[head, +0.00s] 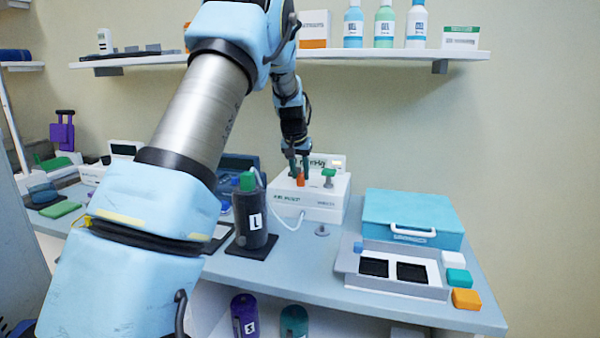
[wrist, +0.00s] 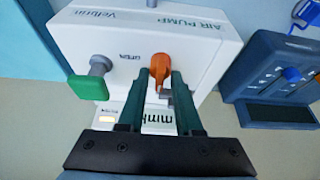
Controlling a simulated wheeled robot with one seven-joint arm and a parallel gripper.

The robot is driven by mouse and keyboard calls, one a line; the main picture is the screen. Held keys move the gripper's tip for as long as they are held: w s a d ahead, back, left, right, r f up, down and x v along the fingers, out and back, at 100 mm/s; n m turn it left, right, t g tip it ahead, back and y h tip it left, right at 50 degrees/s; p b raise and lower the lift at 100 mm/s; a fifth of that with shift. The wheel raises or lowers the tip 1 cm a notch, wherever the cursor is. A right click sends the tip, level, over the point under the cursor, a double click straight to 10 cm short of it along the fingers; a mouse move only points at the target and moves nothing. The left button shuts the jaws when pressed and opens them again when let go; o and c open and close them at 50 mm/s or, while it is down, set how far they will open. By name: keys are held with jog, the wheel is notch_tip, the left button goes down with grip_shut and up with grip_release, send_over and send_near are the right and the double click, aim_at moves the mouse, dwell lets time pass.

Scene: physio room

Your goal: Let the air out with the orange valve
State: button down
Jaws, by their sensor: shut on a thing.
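The orange valve (head: 301,179) is on the front top of the white air pump (head: 325,207) on the counter. In the wrist view the orange valve (wrist: 161,72) sits between the tips of my gripper (wrist: 160,90), with its upper part showing past them. My gripper (head: 299,168) points down at the pump and is shut on the valve. A green knob (head: 328,175) on a grey stem stands to the right of the valve; it also shows in the wrist view (wrist: 88,84). The word OPEN is printed beside the valve.
A teal case (head: 412,217) and a grey tray (head: 347,262) with black pads are to the right. A blue device (wrist: 272,80) stands close beside the pump. A shelf hangs above.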

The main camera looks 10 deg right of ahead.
dwell(0.3)
jog(key=c, duration=0.9)
grip_release()
jog(key=b+v, duration=0.2)
jog(key=v, duration=0.8)
jog(key=shift+s+r, duration=0.1)
jog(key=shift+r, duration=0.3)
